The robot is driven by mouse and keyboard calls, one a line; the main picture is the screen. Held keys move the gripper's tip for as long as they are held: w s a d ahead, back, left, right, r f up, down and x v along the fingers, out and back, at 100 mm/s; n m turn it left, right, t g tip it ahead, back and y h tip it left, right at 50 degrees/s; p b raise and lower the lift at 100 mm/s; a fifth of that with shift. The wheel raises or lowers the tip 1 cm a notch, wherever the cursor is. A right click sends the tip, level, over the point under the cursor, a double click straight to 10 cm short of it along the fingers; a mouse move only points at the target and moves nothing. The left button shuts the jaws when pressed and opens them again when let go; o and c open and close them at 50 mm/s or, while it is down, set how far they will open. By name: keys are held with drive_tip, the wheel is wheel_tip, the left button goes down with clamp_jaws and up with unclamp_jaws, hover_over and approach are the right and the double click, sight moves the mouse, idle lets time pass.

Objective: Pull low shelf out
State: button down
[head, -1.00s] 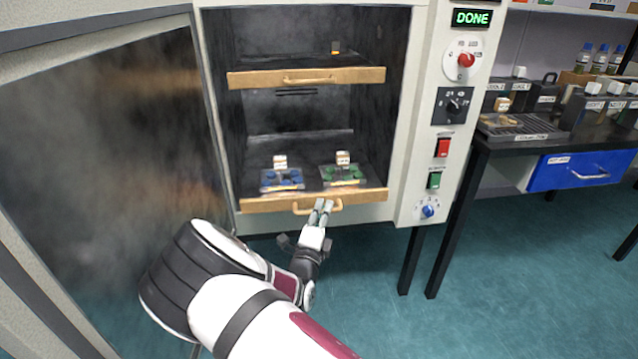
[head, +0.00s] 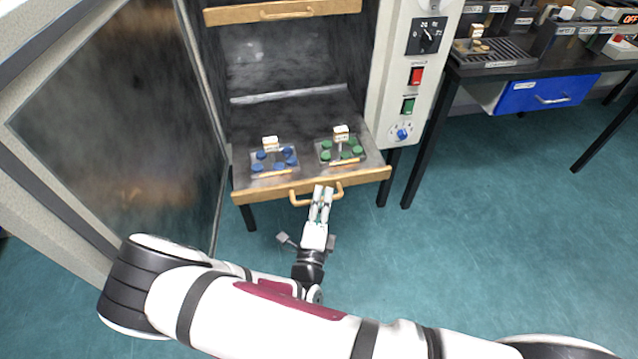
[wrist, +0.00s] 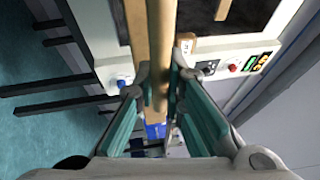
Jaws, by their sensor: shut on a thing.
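The low shelf (head: 255,190) has a wooden front edge and a wooden bar handle (head: 300,199). It sticks out of the oven cabinet, bearing a tray of blue samples (head: 274,161) and a tray of green samples (head: 341,150). My gripper (head: 322,192) is shut on the handle, toward its right part. In the wrist view the handle (wrist: 159,45) runs between the two fingers (wrist: 158,85). The fingertips partly hide the handle in the head view.
The upper shelf (head: 283,11) is above, inside the cabinet. The open oven door (head: 120,130) stands to the left. The control panel (head: 415,75) is on the right, beside a black table with a blue drawer (head: 545,93). The floor in front is clear.

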drive_tip(key=shift+s+d, duration=0.1)
drive_tip(key=shift+s, duration=0.2)
drive_tip(key=c, duration=1.7)
unclamp_jaws()
drive_tip(key=shift+o, duration=0.2)
drive_tip(key=v, duration=1.2)
